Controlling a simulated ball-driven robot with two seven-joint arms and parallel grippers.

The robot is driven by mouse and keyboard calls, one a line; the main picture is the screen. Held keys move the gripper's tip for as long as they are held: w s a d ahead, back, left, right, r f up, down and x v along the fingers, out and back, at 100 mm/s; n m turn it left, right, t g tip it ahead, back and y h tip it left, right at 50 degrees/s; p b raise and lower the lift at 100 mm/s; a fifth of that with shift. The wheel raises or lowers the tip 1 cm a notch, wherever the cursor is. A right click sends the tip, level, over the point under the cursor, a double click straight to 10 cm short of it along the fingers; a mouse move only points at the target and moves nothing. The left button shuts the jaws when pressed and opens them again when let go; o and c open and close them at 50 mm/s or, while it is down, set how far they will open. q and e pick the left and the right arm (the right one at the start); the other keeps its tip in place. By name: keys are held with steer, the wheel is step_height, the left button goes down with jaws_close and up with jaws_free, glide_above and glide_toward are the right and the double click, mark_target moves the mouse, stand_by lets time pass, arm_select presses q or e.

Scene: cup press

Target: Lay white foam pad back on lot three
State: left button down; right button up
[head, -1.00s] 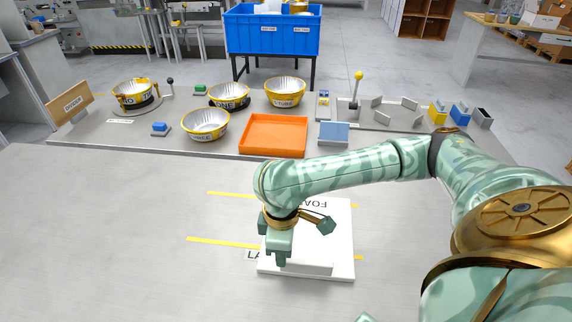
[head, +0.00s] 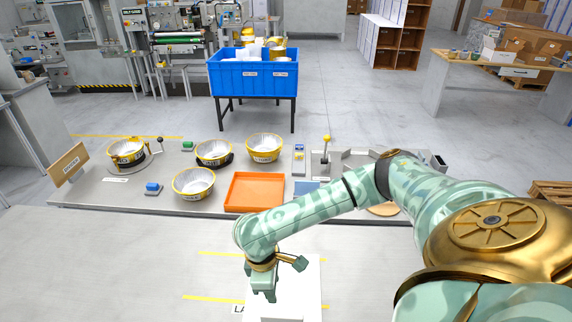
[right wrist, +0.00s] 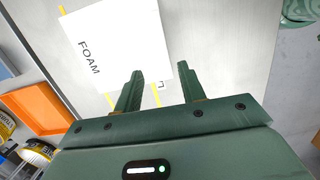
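The white foam pad (head: 312,292) lies on the near table at bottom centre in the head view, its near edge cut off by the frame. In the right wrist view the pad (right wrist: 115,45) shows the word FOAM. My right gripper (head: 262,297) is at the pad's left edge in the head view. In the right wrist view the right gripper (right wrist: 160,75) has its fingers apart, with the pad beyond them and nothing visibly held. A silver bowl with a yellow band marked THREE (head: 194,183) stands on the far bench. My left gripper is out of view.
An orange tray (head: 255,192) stands right of bowl three. More silver bowls (head: 265,147) and a blue block (head: 153,188) are on the bench. A blue bin (head: 254,75) stands behind. Yellow lines (head: 208,298) mark the near table, which is clear at left.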

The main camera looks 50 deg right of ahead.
steer(key=b, duration=0.4)
glide_toward(281, 315)
step_height(281, 315, down, 6)
steer(key=shift+d+r, duration=0.2)
steer(key=shift+r, duration=0.05)
steer(key=f, duration=0.2)
steer(key=s+f+b, duration=0.1)
steer(key=f, duration=0.1)
steer(key=shift+s+d+f, duration=0.1)
steer(key=shift+d+f, duration=0.05)
steer(key=shift+d, duration=0.1)
steer(key=shift+f+b, duration=0.3)
steer(key=shift+f, duration=0.2)
jaws_close()
